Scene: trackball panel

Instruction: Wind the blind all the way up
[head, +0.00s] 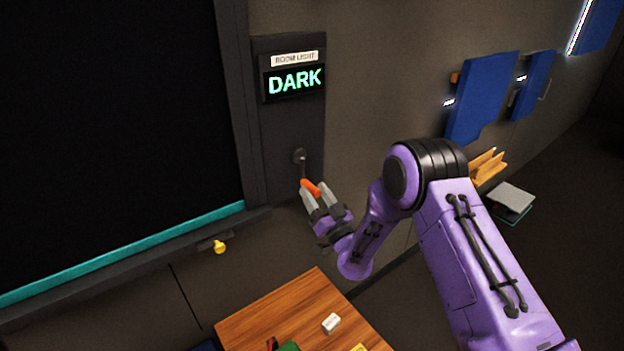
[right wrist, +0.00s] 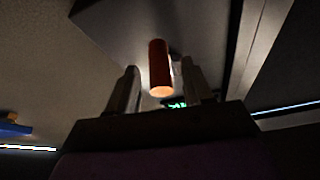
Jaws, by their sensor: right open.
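The dark blind (head: 110,130) covers the window at the left, with its teal bottom bar (head: 130,252) down at the sill. A crank (head: 299,157) sits on the dark wall panel beside it, and its orange handle (head: 309,185) hangs low. My right gripper (head: 315,191) is open with its fingers about the handle. In the right wrist view the handle (right wrist: 159,65) stands between the two fingers, with a visible gap on the left; contact on the right cannot be told. My left gripper is not in view.
A sign above the crank (head: 295,80) reads "ROOM LIGHT DARK". A yellow knob (head: 220,247) sticks out below the sill. A wooden table (head: 285,310) with small items stands below. Blue panels (head: 482,95) hang on the wall at right.

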